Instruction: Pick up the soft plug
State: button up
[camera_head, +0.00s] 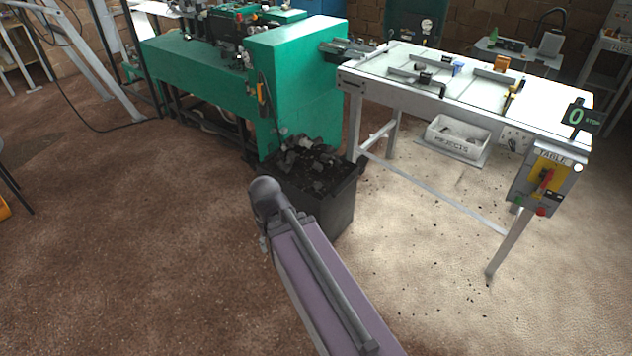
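No soft plug can be made out for certain; the things on the white table (470,97) are too small to identify. On it are a small blue item (458,68), an orange block (501,63), a small dark item (425,79) and a yellow-and-black item (512,97). My arm's purple-grey link reaches up from the bottom middle and ends in a dark rounded joint, in front of the black bin. My gripper does not show in this view.
A black bin (335,212) heaped with dark scraps stands beside the green machine (300,80). A white REJECTS bin (452,145) sits low beneath the table. A control box (541,182) hangs at the table's near corner. Brown floor at left is largely open.

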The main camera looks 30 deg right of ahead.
aim_at(315, 187)
jog(key=i, duration=1.2)
jog(key=u, duration=0.05)
